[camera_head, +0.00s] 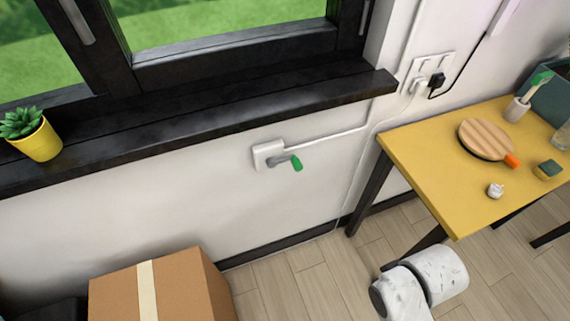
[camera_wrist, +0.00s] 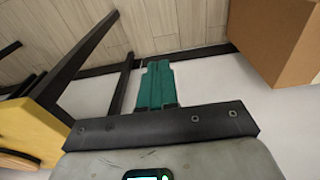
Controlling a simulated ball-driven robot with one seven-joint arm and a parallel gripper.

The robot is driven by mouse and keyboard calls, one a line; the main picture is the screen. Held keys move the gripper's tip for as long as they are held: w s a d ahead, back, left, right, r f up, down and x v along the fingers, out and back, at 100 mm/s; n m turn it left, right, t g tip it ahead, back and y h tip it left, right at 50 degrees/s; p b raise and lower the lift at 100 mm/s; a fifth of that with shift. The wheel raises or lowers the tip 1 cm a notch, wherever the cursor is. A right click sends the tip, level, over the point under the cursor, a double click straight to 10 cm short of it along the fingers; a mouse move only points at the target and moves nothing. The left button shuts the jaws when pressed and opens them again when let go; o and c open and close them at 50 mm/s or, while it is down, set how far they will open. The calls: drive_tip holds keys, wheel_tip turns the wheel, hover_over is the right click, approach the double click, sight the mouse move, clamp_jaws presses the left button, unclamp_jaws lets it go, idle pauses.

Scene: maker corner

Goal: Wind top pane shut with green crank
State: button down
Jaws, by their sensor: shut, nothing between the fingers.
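The green crank handle (camera_head: 297,163) sticks out on a short grey arm from a white wall plate (camera_head: 268,154) below the dark window sill. The handle points right and slightly down. The lower part of the dark-framed window (camera_head: 230,45) shows at the top of the head view; its upper part is out of frame, so the top pane's position cannot be told. My gripper (camera_wrist: 158,68) shows in the wrist view, its teal fingers together and empty in front of the wall and floor edge. The crank does not show in the wrist view, and the fingers are apart from it.
A yellow table (camera_head: 425,165) stands right of the crank, holding a round wooden board (camera_head: 486,139) and small items. A cardboard box (camera_head: 190,285) is on the floor at lower left. A potted succulent (camera_head: 36,136) sits on the sill (camera_head: 220,112). Wall around the crank is clear.

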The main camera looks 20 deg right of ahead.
sight(299, 169)
idle(0.4)
